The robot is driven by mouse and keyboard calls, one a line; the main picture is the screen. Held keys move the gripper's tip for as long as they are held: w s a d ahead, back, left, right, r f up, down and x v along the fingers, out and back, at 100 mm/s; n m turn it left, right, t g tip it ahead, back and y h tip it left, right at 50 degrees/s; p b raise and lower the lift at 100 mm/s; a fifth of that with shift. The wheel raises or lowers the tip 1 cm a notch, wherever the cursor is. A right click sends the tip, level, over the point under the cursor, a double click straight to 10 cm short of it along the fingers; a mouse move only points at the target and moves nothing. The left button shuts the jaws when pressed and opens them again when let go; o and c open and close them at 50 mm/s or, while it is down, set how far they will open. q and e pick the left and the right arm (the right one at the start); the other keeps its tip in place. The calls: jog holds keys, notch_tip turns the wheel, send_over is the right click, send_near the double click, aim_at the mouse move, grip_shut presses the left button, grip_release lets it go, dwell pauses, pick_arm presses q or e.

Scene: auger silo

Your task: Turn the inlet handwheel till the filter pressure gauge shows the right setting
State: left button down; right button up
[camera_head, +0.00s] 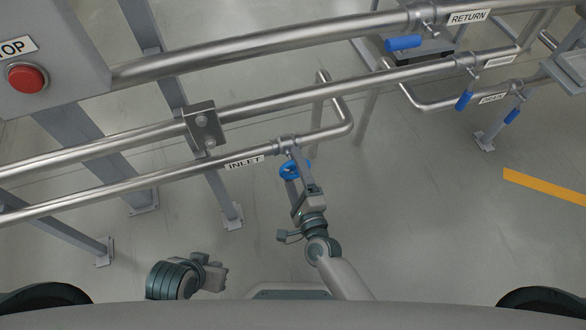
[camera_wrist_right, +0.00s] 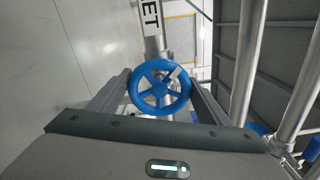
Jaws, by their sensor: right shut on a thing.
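The blue inlet handwheel (camera_head: 293,169) sits on the lower pipe, just right of the INLET label (camera_head: 244,162). In the right wrist view the handwheel (camera_wrist_right: 134,94) faces me, with spokes and a pale pointer-like mark at its upper right. My right gripper (camera_head: 296,180) is shut on the handwheel; in the wrist view its two fingers stand at the left and right of the rim. My left gripper (camera_head: 214,274) is low in the head view, away from the pipes; its jaws are too small to judge. No filter pressure gauge shows in either view.
A grey box with a red STOP button (camera_head: 27,78) stands at upper left. Pipes cross above the handwheel, one with a RETURN label (camera_head: 468,17). Blue lever handles (camera_head: 404,43) hang at upper right. Grey posts hold the pipes. The floor at lower right is clear, with a yellow stripe (camera_head: 545,187).

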pick_arm(q)
jog(key=shift+w+d, duration=0.2)
jog(key=shift+w, duration=0.05)
pick_arm(e)
jog(key=shift+m, duration=0.4)
jog(key=o, duration=1)
jog(key=shift+o, duration=0.2)
pick_arm(q)
jog(key=shift+s, duration=0.1)
pick_arm(e)
jog(key=shift+s, duration=0.1)
pick_arm(q)
jog(key=shift+w+d+f+t+h+b, duration=0.1)
jog(key=shift+w+d+t+h+b, duration=0.25)
jog(key=shift+d+b, duration=0.25)
pick_arm(e)
jog(key=v, duration=1.7)
jog(key=shift+s, duration=0.15)
pick_arm(q)
jog(key=shift+w, duration=0.25)
pick_arm(e)
jog(key=shift+d, duration=0.1)
